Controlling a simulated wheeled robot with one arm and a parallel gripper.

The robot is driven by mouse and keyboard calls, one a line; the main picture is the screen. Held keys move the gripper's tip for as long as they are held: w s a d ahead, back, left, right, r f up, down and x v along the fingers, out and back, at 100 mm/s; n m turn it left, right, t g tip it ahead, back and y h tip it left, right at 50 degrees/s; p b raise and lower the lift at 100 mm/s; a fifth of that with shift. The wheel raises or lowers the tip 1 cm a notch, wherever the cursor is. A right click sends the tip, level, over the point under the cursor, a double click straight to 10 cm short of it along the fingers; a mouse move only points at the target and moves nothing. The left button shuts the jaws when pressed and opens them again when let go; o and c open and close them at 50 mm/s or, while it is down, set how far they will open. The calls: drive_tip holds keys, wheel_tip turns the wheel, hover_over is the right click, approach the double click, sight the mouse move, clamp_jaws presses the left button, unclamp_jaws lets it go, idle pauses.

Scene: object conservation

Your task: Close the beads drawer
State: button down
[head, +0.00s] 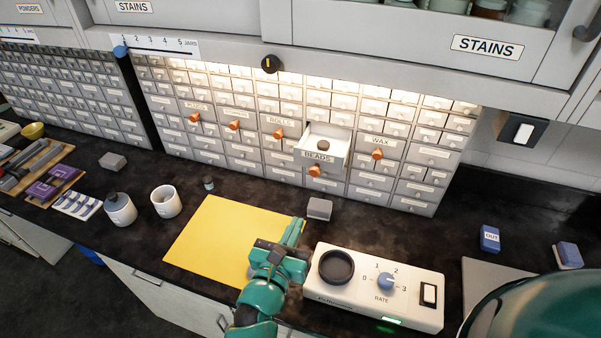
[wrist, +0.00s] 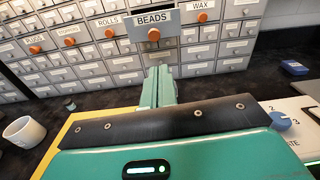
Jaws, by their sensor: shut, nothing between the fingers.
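The beads drawer (head: 318,157) stands pulled out from the cabinet of small drawers, with an orange knob below its BEADS label. A small dark round thing lies inside it. In the wrist view the drawer front (wrist: 153,24) shows at the top centre, straight beyond my fingers. My gripper (head: 294,232) is shut and empty, over the right edge of the yellow mat, in front of and below the drawer and apart from it. The shut fingers also show in the wrist view (wrist: 160,85).
A white device with a RATE dial (head: 425,290) stands right of my gripper. A grey block (head: 319,209) sits on the counter below the drawer. The yellow mat (head: 205,240) is bare on its left. Neighbouring labelled drawers, such as WAX (head: 380,141), are flush.

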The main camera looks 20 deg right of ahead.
drive_tip(key=a, duration=0.1)
drive_tip(key=p, duration=0.3)
approach(314, 174)
drive_tip(key=shift+m+t, duration=0.3)
drive_tip(key=p+x, duration=0.4)
drive_tip(key=x, duration=0.2)
drive_tip(key=shift+w+d+f, duration=0.1)
drive_tip(key=shift+w+d, duration=0.2)
drive_tip(key=shift+w, duration=0.05)
